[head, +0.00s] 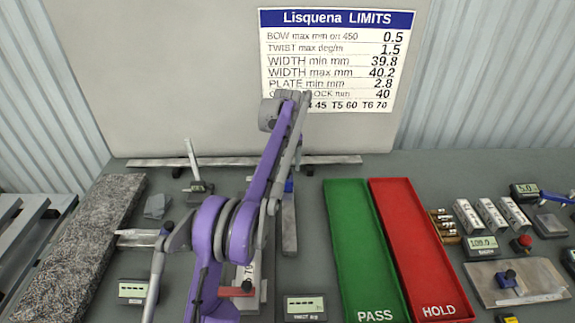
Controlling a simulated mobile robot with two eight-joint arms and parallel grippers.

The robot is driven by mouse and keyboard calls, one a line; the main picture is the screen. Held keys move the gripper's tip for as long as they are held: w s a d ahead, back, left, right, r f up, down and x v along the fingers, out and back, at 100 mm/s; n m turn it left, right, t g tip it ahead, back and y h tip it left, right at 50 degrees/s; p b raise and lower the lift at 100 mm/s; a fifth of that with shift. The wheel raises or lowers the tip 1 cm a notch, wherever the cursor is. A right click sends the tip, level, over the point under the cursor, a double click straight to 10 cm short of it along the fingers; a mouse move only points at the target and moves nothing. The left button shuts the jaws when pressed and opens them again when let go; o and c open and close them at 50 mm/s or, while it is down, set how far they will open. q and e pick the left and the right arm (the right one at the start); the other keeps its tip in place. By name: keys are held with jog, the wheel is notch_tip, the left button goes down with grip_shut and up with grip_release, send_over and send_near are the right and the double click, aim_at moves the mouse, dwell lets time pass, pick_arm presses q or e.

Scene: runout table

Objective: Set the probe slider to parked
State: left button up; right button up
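One purple and grey arm of mine rises from the bottom, left of centre, bends near the limits board and covers part of the bench. No gripper fingers can be made out on it, and no second gripper shows. The probe slider cannot be identified with certainty. A narrow grey bar (289,225) with a small blue part (288,186) at its far end lies just right of the arm. A fixture with a red part (237,291) is partly hidden by the arm. The slider's position cannot be read.
A green PASS tray (350,225) and a red HOLD tray (405,230) lie right of centre. Several blocks, displays (482,242) and a plate with a dark knob (530,268) fill the right side. A speckled stone slab (95,225) lies left. The limits board (335,60) stands behind.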

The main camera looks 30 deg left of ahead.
pick_arm(q)
jog(key=shift+r, duration=0.1)
notch_tip(320, 180, up, 11)
jog(key=p, duration=0.2)
jog(key=shift+f, duration=0.2)
pick_arm(e)
jog(key=w+r, duration=0.2)
jog(key=r, duration=0.1)
jog(key=shift+r, duration=0.3)
jog(key=shift+s, duration=0.1)
